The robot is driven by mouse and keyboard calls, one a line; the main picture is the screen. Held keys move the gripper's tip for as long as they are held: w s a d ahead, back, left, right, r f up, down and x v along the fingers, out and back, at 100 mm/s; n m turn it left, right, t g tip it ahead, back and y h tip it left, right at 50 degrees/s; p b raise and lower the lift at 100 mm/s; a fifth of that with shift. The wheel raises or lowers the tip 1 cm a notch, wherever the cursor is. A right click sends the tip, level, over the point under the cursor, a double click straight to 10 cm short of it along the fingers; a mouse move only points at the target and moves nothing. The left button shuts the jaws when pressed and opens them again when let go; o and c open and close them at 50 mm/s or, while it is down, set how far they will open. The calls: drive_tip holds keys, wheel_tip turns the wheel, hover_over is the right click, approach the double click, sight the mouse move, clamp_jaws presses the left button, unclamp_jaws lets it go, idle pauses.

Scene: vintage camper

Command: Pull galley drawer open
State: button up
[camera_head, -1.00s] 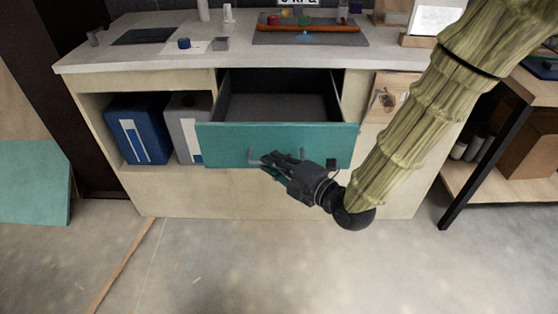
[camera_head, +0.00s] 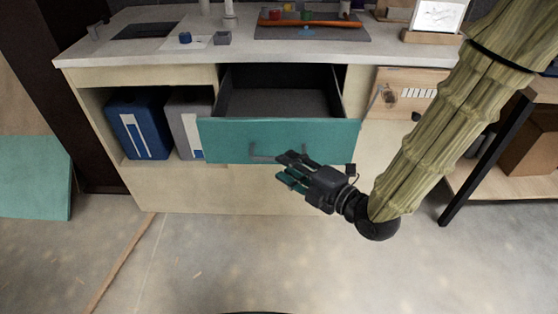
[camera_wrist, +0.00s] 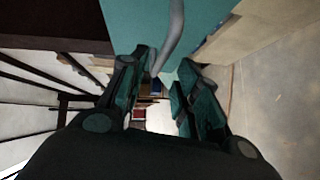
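The galley drawer (camera_head: 225,142) has a teal front and stands pulled out of the pale cabinet, with its empty grey inside showing. Its grey bar handle (camera_head: 262,158) is on the front. My gripper (camera_head: 282,170) is in front of the drawer, just right of and below the handle's middle, and looks apart from it. In the wrist view the two fingers (camera_wrist: 160,92) are spread with a gap between them. The handle (camera_wrist: 172,40) shows beyond the fingertips there, against the teal front (camera_wrist: 135,22). Nothing is held.
The counter (camera_head: 130,54) above carries small items and a grey mat with an orange-red bar (camera_head: 312,23). A blue box (camera_head: 138,128) and a grey box sit in the open shelf at left. A dark-legged table (camera_head: 485,160) stands at right. The floor in front is clear.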

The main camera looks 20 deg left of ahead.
drive_tip(key=f+v, duration=0.1)
drive_tip(key=v, duration=0.6)
drive_tip(key=shift+r, duration=0.5)
drive_tip(key=s+d+f+m+g+h, duration=0.1)
drive_tip(key=d+f+m+h, duration=0.55)
drive_tip(key=f, duration=0.65)
drive_tip(key=s+d+f+m+h, duration=0.2)
drive_tip(key=d+f+m+h, duration=0.1)
drive_tip(key=d+f+m, duration=0.85)
drive_tip(key=s+d+f+m+g+h, duration=0.55)
drive_tip(key=s+d+f+m, duration=0.6)
drive_tip(key=s+f, duration=0.55)
wheel_tip(320, 180, up, 18)
drive_tip(key=s+d+p, duration=0.1)
drive_tip(key=p, duration=1.6)
drive_tip(key=shift+g, duration=0.35)
